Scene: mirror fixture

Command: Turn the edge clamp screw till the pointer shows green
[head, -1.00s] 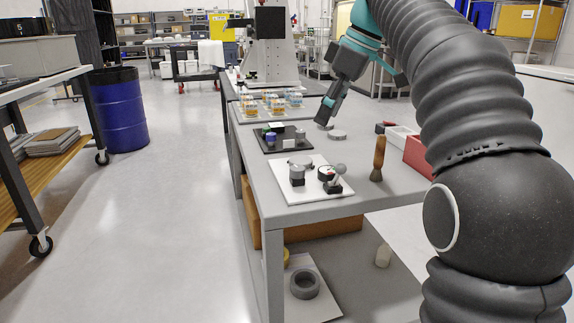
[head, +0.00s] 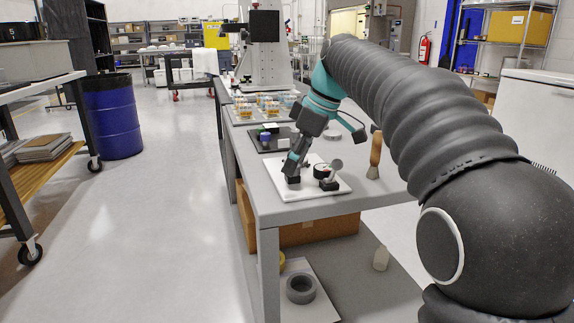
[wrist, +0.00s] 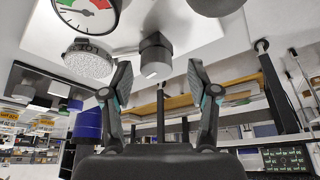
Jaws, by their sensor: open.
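A white plate (head: 315,187) near the table's front corner carries the fixture. Its round dial gauge (head: 321,171) is small in the head view. In the wrist view the dial (wrist: 85,12) is cut by the top edge and shows red and green sectors; I cannot tell where its pointer stands. A dark block-like part (wrist: 155,55) of the fixture lies ahead of and between my fingertips, apart from them. I cannot tell for sure whether it is the clamp screw. My gripper (wrist: 158,85) is open and empty. In the head view it points down over the plate's left part.
A ribbed disc (wrist: 88,62) is close to the left finger in the wrist view. A black block with a grey knob (head: 329,180) stands right of the dial. A wooden-handled tool (head: 375,155) stands further right. A dark tray (head: 268,138) lies behind the plate.

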